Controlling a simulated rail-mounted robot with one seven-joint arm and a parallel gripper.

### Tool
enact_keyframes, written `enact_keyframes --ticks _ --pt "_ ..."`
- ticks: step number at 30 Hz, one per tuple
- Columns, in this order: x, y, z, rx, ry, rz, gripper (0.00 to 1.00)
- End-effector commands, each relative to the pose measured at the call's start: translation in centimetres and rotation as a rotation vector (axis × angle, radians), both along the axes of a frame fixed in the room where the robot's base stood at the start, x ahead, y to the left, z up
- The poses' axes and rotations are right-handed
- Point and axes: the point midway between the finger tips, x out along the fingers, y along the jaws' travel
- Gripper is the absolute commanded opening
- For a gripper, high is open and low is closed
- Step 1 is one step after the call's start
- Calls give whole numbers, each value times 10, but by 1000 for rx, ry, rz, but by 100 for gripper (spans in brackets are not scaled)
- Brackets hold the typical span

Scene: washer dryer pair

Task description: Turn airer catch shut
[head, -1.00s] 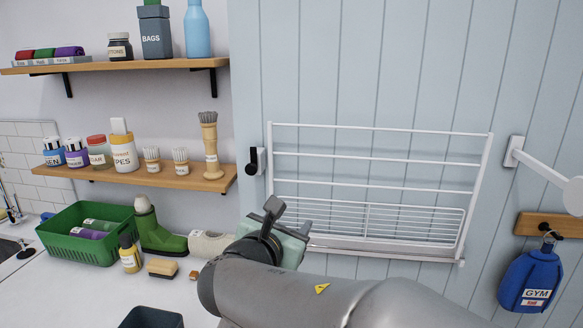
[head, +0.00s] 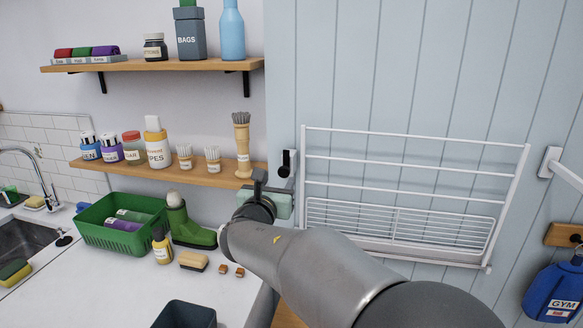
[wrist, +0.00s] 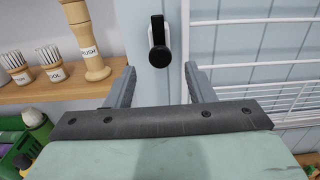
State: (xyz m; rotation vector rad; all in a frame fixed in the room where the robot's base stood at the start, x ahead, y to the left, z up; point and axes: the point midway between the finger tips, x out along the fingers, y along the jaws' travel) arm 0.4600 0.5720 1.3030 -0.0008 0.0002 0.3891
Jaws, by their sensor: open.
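The airer catch (head: 286,164) is a black, rounded lever on a white plate at the upper left of the airer. In the wrist view the catch (wrist: 159,48) hangs with its long axis upright, its round knob at the lower end. The white wire airer (head: 412,195) stands folded flat against the panelled wall. My gripper (wrist: 155,85) is open and empty; its two grey fingers point at the wall, one on each side below the catch, with a gap to it. In the head view my arm hides most of the gripper (head: 272,188).
A wooden shelf (head: 120,175) with brushes and jars ends just left of the catch. A green basket (head: 90,232), green boot (head: 190,228) and dark bin (head: 185,314) are on the counter below. A blue gym bag (head: 552,290) hangs at right.

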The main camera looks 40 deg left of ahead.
Motion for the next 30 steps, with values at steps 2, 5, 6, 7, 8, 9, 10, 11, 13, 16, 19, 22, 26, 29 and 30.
enact_keyframes --ticks 2,5,6,7,8,9,10,11,13,16,19,22,26,29,30 --pt "15 6 3 -2 -1 -2 49" --pt "28 11 3 0 0 -1 49" --pt "32 13 2 0 0 -1 49" --pt "34 14 1 0 1 -1 49" --pt "36 15 1 0 0 -1 49" --pt "38 16 2 1 -1 -1 49" --pt "40 16 1 1 0 -1 49" --pt "41 17 1 1 0 -1 49" --pt "42 17 0 1 0 0 49" --pt "42 17 0 1 0 0 49" --pt "42 17 0 1 0 0 49" --pt "42 17 0 1 0 0 27" --pt "42 17 0 1 0 0 6" --pt "42 17 0 2 1 0 6" --pt "42 17 -1 5 2 0 6"
